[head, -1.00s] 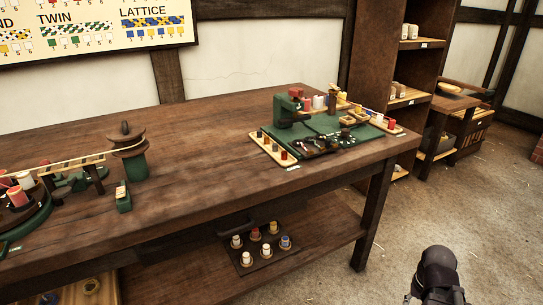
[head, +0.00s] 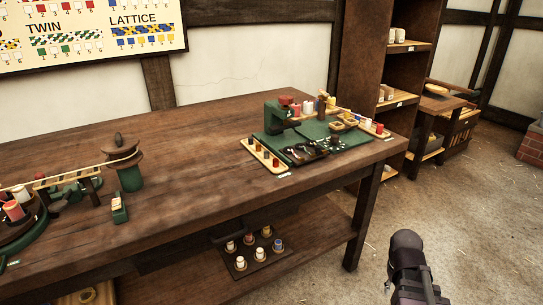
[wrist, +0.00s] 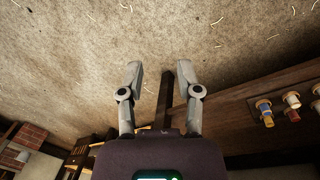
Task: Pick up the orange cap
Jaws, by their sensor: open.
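I cannot make out an orange cap for certain in either view. In the head view, small red, yellow and white pieces stand on a wooden strip (head: 264,155) at the front of a green work station (head: 330,132) on the bench, too small to tell apart. A reddish-orange spool (head: 14,210) stands at the far left. My gripper (wrist: 159,72) is open and empty in the wrist view, over the floor and away from the bench top. In the head view only my dark arm shows, at the lower right; the fingers are hidden.
The wooden bench (head: 200,150) has a clear middle. A tray of several spools (head: 262,262) sits on its lower shelf; some spools (wrist: 265,112) show in the wrist view. A shelf unit (head: 367,75) stands beyond the bench's right end. The floor (head: 470,220) at right is open.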

